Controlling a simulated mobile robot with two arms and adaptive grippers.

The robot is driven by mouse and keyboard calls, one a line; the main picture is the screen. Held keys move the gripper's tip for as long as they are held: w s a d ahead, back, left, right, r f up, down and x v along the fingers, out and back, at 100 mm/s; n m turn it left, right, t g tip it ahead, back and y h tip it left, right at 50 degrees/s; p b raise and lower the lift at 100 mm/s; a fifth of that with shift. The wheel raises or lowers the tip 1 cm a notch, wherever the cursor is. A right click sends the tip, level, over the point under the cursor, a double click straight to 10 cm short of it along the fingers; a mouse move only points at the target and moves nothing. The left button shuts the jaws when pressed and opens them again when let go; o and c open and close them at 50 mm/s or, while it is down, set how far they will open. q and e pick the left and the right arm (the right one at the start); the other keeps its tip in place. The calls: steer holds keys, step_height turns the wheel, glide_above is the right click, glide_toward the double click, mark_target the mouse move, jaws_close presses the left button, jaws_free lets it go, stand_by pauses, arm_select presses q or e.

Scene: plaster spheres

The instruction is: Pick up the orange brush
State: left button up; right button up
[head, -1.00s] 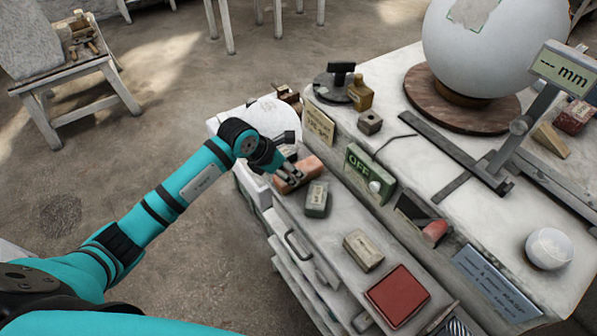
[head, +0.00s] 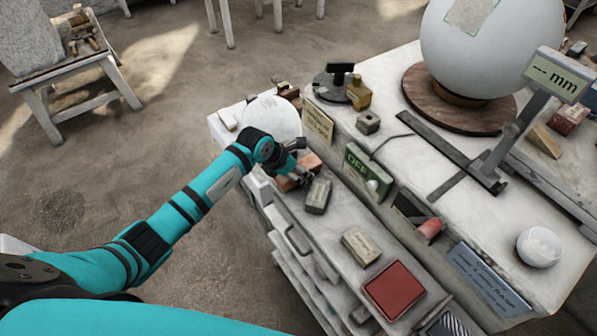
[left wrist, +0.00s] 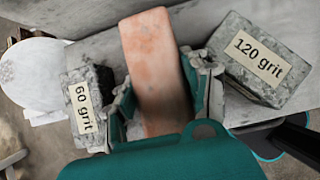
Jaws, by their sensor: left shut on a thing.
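The orange brush appears as a worn orange block (head: 312,162) on the lower front ledge of the workbench, partly covered by my gripper in the head view. In the left wrist view the orange brush (left wrist: 154,62) runs lengthwise between the fingers. My left gripper (head: 297,178) is shut on it, one finger along each long side. Whether it touches the ledge is not clear. A grey block marked "120 grit" (left wrist: 258,60) lies close on the right in the wrist view, and one marked "60 grit" (left wrist: 88,105) on the left. My right gripper is not in view.
A green "OFF" box (head: 366,172) stands behind the ledge. A pale block (head: 360,246) and a red pad (head: 394,290) lie nearer. A large white sphere (head: 490,50) stands on the upper bench.

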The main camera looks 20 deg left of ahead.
arm_select(q)
steer(key=shift+r, duration=0.15)
steer(key=shift+c, duration=0.2)
steer(key=shift+w+r+b, duration=0.1)
steer(key=shift+r+b, duration=0.45)
steer(key=shift+s+d+r+b, duration=0.1)
steer(key=shift+s+r+b, duration=0.05)
steer(key=shift+r+b, duration=0.3)
steer(key=shift+s+d+r+b, duration=0.1)
steer(key=shift+r+b, duration=0.2)
steer(key=shift+r, duration=0.25)
steer(key=s+d+b, duration=0.1)
steer(key=s+d, duration=0.2)
steer(key=s+d+r+b, duration=0.1)
steer(key=s+d+b, duration=0.1)
steer(key=s+d, duration=0.1)
steer(key=s+d+b, duration=0.1)
steer(key=s+d, duration=0.2)
steer(key=s, duration=0.2)
steer(key=shift+s+r+b, duration=0.1)
steer(key=shift+r+b, duration=0.1)
steer(key=shift+b, duration=0.2)
steer(key=shift+s+d+r, duration=0.15)
steer(key=shift+s+d, duration=0.2)
steer(key=shift+s, duration=0.1)
